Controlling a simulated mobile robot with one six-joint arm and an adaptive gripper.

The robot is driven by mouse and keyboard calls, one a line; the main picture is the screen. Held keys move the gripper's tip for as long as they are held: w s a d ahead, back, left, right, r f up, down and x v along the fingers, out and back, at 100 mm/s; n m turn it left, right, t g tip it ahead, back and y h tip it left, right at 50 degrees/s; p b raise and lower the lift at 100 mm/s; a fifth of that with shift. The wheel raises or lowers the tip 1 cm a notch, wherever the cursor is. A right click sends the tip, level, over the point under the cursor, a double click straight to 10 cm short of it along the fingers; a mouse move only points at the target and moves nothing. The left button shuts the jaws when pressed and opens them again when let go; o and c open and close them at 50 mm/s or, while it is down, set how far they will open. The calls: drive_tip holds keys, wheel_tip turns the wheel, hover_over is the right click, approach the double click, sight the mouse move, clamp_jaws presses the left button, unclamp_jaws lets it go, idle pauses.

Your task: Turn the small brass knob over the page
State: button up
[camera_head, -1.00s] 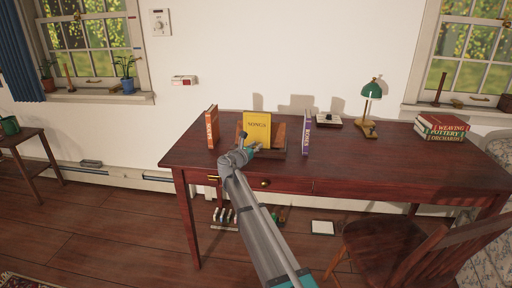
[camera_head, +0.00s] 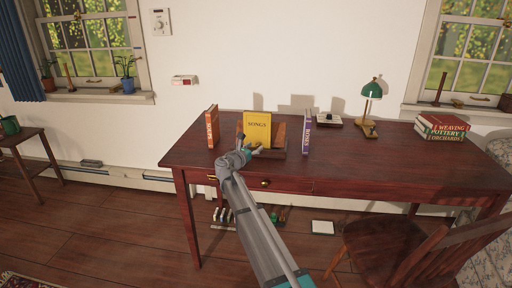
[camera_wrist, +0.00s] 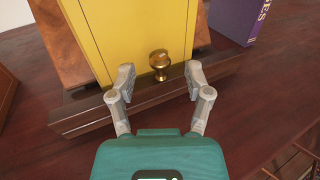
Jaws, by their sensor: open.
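The small brass knob (camera_wrist: 160,63) stands in front of the lower part of a yellow book (camera_wrist: 130,30) in the wrist view. The yellow book, marked SONGS, also shows in the head view (camera_head: 257,127), upright on a wooden book stand (camera_wrist: 85,120) on the desk. My gripper (camera_wrist: 158,80) is open, with one finger to the left of the knob and one to the right. Both fingers appear apart from the knob. In the head view my gripper (camera_head: 254,151) is at the front of the stand, and my arm hides part of it.
An orange book (camera_head: 212,128) stands left of the stand and a purple book (camera_head: 307,133) stands right of it. A green lamp (camera_head: 371,95) and stacked books (camera_head: 440,127) are farther right on the desk (camera_head: 400,165). A chair (camera_head: 400,240) is at the front right.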

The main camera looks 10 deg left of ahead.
drive_tip(key=v, duration=1)
drive_tip(key=shift+s, duration=0.25)
drive_tip(key=shift+a, duration=0.1)
drive_tip(key=s+d+n+y, duration=0.1)
drive_tip(key=y, duration=0.1)
drive_tip(key=s+d+n+t+y, duration=0.1)
drive_tip(key=d+n+y, duration=0.1)
drive_tip(key=s+d+f+n+t+y+b, duration=0.1)
drive_tip(key=d+y, duration=0.1)
drive_tip(key=y, duration=0.1)
drive_tip(key=shift+s+n, duration=0.1)
drive_tip(key=shift+n, duration=0.2)
drive_tip(key=w, duration=0.9)
drive_tip(key=w+d, duration=0.1)
drive_tip(key=w, duration=0.3)
drive_tip(key=shift+w, duration=0.4)
drive_tip(key=shift+c, duration=0.2)
